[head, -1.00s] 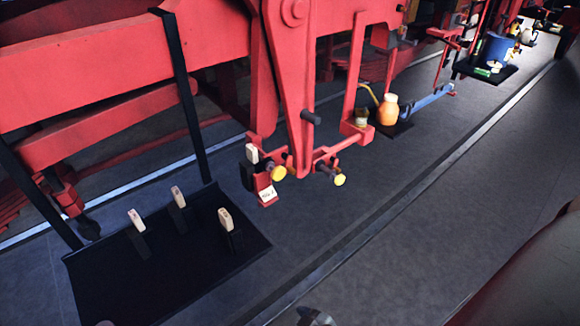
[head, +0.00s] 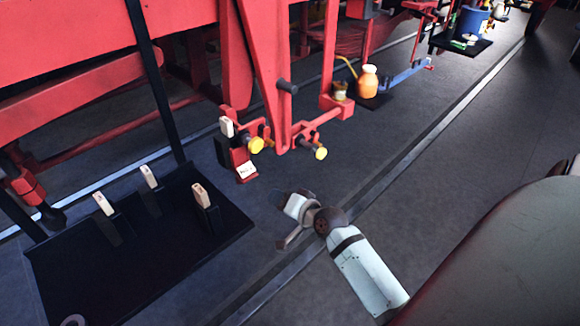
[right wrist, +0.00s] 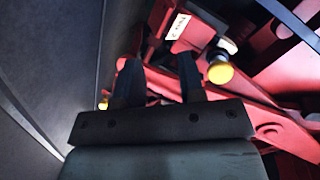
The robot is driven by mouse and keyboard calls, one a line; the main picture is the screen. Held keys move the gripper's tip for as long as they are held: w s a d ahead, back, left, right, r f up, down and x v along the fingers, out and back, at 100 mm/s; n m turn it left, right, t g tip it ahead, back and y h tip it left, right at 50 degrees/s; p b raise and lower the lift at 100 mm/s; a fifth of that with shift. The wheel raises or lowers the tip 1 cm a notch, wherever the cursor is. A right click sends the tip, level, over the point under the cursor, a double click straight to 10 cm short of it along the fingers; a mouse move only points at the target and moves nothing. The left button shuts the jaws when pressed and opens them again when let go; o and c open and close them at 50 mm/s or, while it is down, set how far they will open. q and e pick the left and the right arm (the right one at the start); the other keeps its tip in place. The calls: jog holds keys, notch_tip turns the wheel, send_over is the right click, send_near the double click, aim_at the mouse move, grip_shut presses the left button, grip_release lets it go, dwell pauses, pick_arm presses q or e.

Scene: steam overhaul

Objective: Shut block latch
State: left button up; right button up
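A pale block (head: 227,127) stands upright in a dark holder at the low end of the red frame. A red piece with a white label (head: 246,170) hangs tilted below it; I cannot tell for sure that this is the latch. The label also shows in the right wrist view (right wrist: 178,27). A yellow knob (head: 256,145) sits beside the block and shows in the right wrist view (right wrist: 220,72). My right gripper (head: 282,218) is below and right of the label, apart from it. Its dark fingers (right wrist: 160,78) are spread and empty. My left gripper is not identifiable.
A black tray (head: 150,275) at the left bears several pale blocks in dark holders. A second yellow knob (head: 320,153) is to the right. An orange bottle (head: 367,82) and a blue bucket (head: 472,22) stand farther back. Floor at the right is clear.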

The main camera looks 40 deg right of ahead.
aim_at(273, 145)
jog(key=w+d+r+m+t+b, duration=0.3)
jog(key=w+d+r+m, duration=0.2)
jog(key=d+r+m, duration=0.25)
pick_arm(q)
jog(key=shift+w+d+f, duration=0.1)
jog(key=shift+w+f, duration=0.05)
jog(key=shift+f, duration=2)
pick_arm(e)
jog(key=shift+w+a+f, duration=0.1)
jog(key=shift+w+f, duration=0.05)
jog(key=shift+w, duration=1.55)
jog(key=shift+w+a+f, duration=0.1)
jog(key=shift+w, duration=1.55)
grip_shut()
jog(key=shift+h, duration=0.3)
pick_arm(q)
jog(key=shift+r, duration=0.1)
